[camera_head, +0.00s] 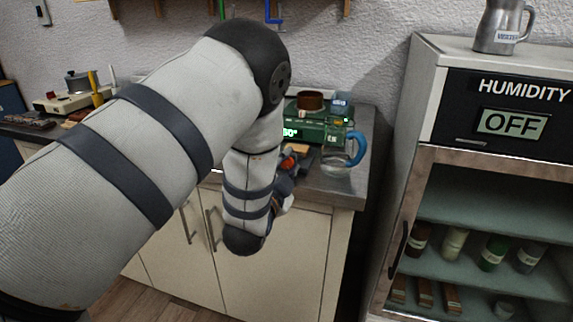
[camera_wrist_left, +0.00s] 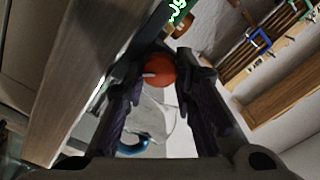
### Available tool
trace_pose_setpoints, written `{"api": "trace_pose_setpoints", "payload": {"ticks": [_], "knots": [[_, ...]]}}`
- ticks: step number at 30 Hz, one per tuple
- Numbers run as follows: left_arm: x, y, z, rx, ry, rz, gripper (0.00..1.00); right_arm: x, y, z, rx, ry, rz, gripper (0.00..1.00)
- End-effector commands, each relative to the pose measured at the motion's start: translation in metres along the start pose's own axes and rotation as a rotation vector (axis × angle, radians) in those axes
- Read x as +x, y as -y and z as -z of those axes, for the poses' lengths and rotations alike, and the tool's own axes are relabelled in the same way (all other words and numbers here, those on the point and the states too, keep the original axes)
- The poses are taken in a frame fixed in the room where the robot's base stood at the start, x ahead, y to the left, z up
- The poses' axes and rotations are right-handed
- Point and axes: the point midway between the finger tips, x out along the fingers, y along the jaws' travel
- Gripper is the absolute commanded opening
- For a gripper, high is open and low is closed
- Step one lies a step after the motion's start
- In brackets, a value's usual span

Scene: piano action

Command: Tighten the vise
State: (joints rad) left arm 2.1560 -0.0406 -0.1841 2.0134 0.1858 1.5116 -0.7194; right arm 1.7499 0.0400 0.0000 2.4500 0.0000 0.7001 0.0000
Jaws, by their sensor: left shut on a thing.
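My left gripper (camera_wrist_left: 161,70) is shut on a round red-orange knob (camera_wrist_left: 158,69), which sits between its fingertips in the left wrist view. A thin pale bar shows across the knob. In the head view, my left arm reaches down to the counter's front edge, and my left gripper (camera_head: 284,188) is largely hidden behind the forearm. A small red-orange part (camera_head: 298,148) shows just beyond it. The vise body cannot be clearly made out in either view. My right gripper is not in view.
A green device (camera_head: 312,130) with a lit display stands on the counter (camera_head: 345,185), a brown round vessel on top. A glass jug with a blue handle (camera_head: 356,149) stands close to its right. A humidity cabinet (camera_head: 421,105) stands farther right. Clamps (camera_wrist_left: 258,42) hang on the wall.

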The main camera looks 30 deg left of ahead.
Motion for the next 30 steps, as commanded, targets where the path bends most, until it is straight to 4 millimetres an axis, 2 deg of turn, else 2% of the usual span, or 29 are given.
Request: {"api": "trace_pose_setpoints", "payload": {"ticks": [6, 15, 30], "knots": [[-0.0003, -0.0016, -0.0008, 0.168, 0.001, -0.002, 0.00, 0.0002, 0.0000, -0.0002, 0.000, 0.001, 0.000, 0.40], [-0.0003, -0.0017, -0.0016, 0.315, 0.004, -0.002, 0.00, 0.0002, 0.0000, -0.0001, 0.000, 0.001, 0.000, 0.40], [-0.0004, -0.0018, -0.0022, 0.371, 0.005, -0.002, 0.00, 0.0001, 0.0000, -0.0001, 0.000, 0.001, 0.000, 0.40]]}}
